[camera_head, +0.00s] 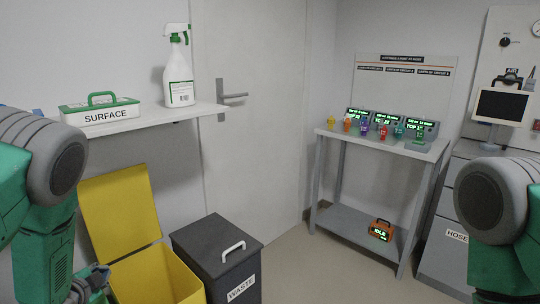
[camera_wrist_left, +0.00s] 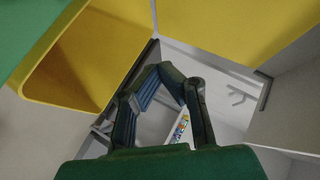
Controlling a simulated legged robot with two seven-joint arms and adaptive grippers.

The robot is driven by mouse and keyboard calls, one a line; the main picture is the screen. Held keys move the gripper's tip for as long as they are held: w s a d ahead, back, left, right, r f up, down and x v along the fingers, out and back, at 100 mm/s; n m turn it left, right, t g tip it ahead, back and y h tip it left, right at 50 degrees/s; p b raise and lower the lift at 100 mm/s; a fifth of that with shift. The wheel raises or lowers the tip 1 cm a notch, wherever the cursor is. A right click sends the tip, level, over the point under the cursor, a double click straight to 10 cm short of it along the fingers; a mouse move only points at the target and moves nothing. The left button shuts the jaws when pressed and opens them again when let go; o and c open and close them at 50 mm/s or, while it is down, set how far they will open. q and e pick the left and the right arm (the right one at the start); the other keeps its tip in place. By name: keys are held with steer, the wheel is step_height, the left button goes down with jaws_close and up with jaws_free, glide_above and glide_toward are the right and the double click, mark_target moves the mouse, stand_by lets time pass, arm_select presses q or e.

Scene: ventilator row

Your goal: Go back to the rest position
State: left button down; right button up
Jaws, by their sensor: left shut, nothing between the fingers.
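My left arm comes down at the left edge of the head view. My left gripper (camera_head: 98,278) is low at the bottom edge there, in front of the open yellow bin (camera_head: 160,276), and partly cut off. In the left wrist view my left gripper (camera_wrist_left: 174,74) has its fingertips together with nothing between them. The yellow bin (camera_wrist_left: 85,70) fills the upper left of that view, close to the fingers. Part of my right arm shows at the right edge of the head view. My right gripper is out of view.
A shelf (camera_head: 140,122) holds a green-and-white SURFACE box (camera_head: 100,107) and a spray bottle (camera_head: 179,72). A dark WASTE bin (camera_head: 212,250) stands beside the yellow bin. A grey table (camera_head: 400,144) with several small coloured items stands farther back. Open floor lies between.

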arm_select(q)
steer(key=s+d+f+n+g, duration=0.4)
steer(key=s+d+f, duration=0.2)
steer(key=s+f, duration=0.3)
steer(key=s+d+f+n+g+h, duration=0.1)
steer(key=s+d+n+g, duration=0.2)
steer(key=s, duration=1)
steer(key=s+d+f+n+g+h, duration=0.1)
steer(key=s+d+f+n+g, duration=0.1)
steer(key=s+d+g, duration=0.3)
steer(key=s+d, duration=0.4)
steer(key=s, duration=0.5)
steer(key=shift+s+n+p, duration=0.25)
steer(key=shift+n+p, duration=0.15)
steer(key=shift+w+d, duration=0.15)
steer(key=shift+d, duration=0.15)
steer(key=shift+a, duration=0.2)
steer(key=shift+d, duration=0.1)
